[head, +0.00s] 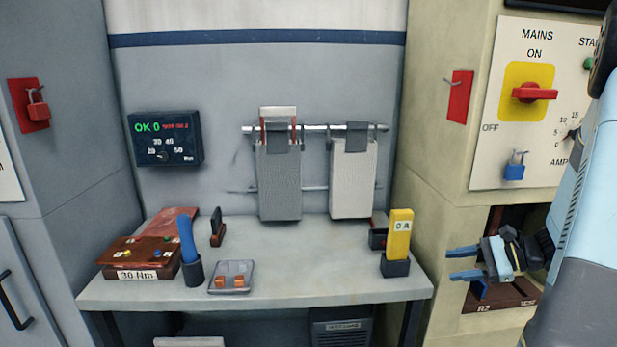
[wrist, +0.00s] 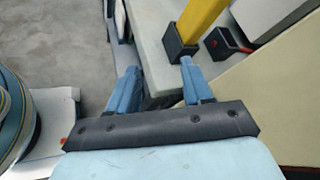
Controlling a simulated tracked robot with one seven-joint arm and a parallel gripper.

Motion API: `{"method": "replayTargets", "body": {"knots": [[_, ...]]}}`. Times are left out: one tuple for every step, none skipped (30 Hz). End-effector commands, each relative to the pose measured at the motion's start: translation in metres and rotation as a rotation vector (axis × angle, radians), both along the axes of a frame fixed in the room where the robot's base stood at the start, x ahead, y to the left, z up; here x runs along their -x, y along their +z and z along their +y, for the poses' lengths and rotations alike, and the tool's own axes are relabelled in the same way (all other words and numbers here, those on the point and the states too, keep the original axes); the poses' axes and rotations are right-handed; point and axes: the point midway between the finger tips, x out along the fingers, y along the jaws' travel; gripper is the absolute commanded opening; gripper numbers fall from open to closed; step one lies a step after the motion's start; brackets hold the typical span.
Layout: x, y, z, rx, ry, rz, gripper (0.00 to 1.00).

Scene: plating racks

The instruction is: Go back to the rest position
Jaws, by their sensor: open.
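My gripper (head: 463,264) is open and empty in the head view, its two blue fingers pointing left, just off the right end of the grey table (head: 330,285). It also shows in the wrist view (wrist: 158,85), with the table corner beyond and partly between the fingers. A yellow block marked "0 A" (head: 400,232) stands upright in a dark holder on the table's right end, to the left of my gripper. In the wrist view the yellow piece (wrist: 203,18) rises from its holder past the right finger. My arm (head: 575,210) comes in from the right.
A cream cabinet with a red mains switch (head: 535,92) and blue padlock (head: 514,167) stands at right. An open recess marked R2 (head: 500,295) is behind my gripper. Two grey covers (head: 279,180) hang on a rail. A blue-handled tool (head: 188,240) stands on the table's left.

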Motion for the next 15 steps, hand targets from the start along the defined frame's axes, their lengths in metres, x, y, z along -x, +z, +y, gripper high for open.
{"method": "replayTargets", "body": {"knots": [[0.004,0.010,0.012,0.047,0.052,-0.012,0.50],[0.007,0.015,0.018,0.073,0.078,-0.017,0.50],[0.011,0.021,0.026,0.108,0.117,-0.024,0.50],[0.014,0.025,0.032,0.135,0.144,-0.029,0.50],[0.017,0.029,0.038,0.161,0.172,-0.035,0.50],[0.022,0.034,0.045,0.197,0.209,-0.044,0.50],[0.025,0.038,0.050,0.225,0.234,-0.050,0.50],[0.029,0.042,0.055,0.253,0.260,-0.057,0.50],[0.033,0.047,0.061,0.290,0.296,-0.067,0.50],[0.037,0.051,0.065,0.317,0.320,-0.076,0.50],[0.041,0.055,0.070,0.346,0.344,-0.084,0.50],[0.046,0.060,0.075,0.383,0.377,-0.096,0.50],[0.050,0.063,0.079,0.410,0.402,-0.104,0.50],[0.054,0.066,0.083,0.439,0.424,-0.114,0.50],[0.059,0.071,0.087,0.478,0.455,-0.128,0.50]]}}
